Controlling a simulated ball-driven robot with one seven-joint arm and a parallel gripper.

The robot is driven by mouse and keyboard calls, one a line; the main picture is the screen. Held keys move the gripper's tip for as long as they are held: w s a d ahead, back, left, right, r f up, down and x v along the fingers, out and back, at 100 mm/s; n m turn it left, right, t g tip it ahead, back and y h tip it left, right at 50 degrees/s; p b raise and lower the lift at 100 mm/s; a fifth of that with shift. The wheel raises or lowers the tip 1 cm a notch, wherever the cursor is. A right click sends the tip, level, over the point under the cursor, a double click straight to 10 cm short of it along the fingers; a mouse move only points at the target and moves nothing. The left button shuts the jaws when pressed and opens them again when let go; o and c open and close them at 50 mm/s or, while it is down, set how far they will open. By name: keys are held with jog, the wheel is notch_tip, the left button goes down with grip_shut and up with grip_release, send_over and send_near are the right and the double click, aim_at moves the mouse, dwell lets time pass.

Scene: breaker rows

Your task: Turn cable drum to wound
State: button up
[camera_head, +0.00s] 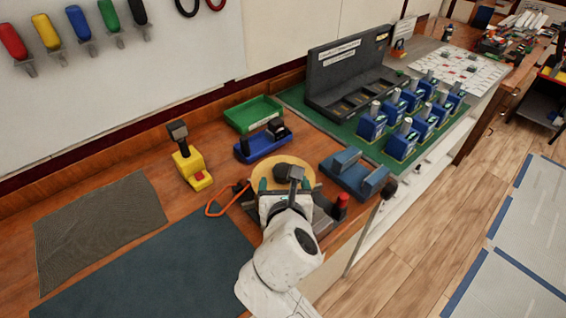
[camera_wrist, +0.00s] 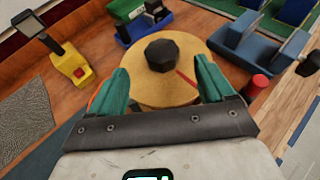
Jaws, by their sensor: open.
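The cable drum (camera_wrist: 182,83) is a round tan-yellow disc with a dark faceted knob (camera_wrist: 162,55) on top and a thin red line running out from the knob. In the head view the drum (camera_head: 268,172) sits on the wooden bench, partly hidden by my wrist. My gripper (camera_wrist: 160,80) has green fingers, open and apart, one on each side of the drum's near part in the wrist view. The knob lies beyond the fingertips, with nothing between the fingers but the drum behind. Whether the fingers touch the drum I cannot tell.
A red-topped post (camera_head: 341,203) and a blue block fixture (camera_head: 355,175) stand close right of the drum. A blue tray (camera_head: 262,144), green tray (camera_head: 253,113) and yellow lever box (camera_head: 190,167) are behind and left. An orange loop (camera_head: 213,208) lies left. Several breakers stand on a green mat.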

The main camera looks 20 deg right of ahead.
aim_at(283, 170)
jog(key=x, duration=0.9)
jog(key=shift+s+d, duration=0.1)
jog(key=c, duration=1.4)
